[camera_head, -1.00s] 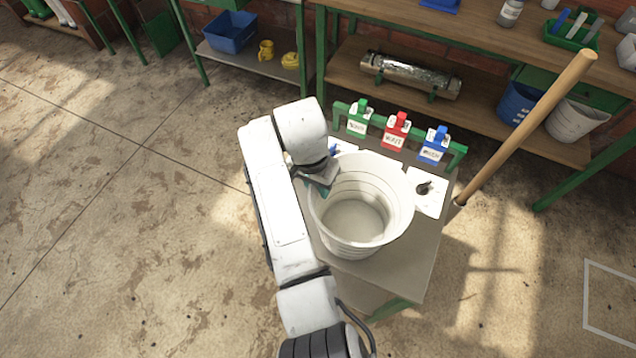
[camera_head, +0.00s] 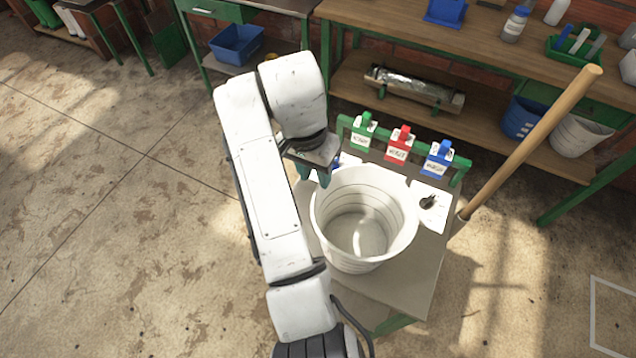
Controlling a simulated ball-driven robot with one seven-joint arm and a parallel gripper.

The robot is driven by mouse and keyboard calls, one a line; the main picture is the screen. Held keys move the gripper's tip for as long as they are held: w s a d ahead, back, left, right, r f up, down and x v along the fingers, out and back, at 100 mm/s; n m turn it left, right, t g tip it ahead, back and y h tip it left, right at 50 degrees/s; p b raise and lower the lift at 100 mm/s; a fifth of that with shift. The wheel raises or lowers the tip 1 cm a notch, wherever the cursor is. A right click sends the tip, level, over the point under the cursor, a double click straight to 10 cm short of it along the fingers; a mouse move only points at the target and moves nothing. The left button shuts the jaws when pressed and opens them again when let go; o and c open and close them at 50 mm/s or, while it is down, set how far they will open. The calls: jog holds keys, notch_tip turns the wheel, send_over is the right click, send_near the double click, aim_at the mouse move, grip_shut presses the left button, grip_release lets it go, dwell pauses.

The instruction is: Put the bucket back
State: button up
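A white ribbed bucket (camera_head: 365,222) stands upright and empty on a small table (camera_head: 405,285). My gripper (camera_head: 324,180) points down at the bucket's upper left rim. The wrist hides part of the fingers, and I cannot tell whether they touch the rim or are open or shut.
Green (camera_head: 363,130), red (camera_head: 400,143) and blue (camera_head: 438,158) labelled clips stand on a green rail at the table's back. A wooden pole (camera_head: 530,145) leans at the right. A workbench (camera_head: 420,30) with a lower shelf holds a blue bucket (camera_head: 522,117) and another white bucket (camera_head: 578,135). The floor at left is clear.

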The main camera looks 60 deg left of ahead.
jog(key=shift+s+r+p, duration=0.1)
jog(key=shift+r+p, duration=0.3)
jog(key=shift+r, duration=0.5)
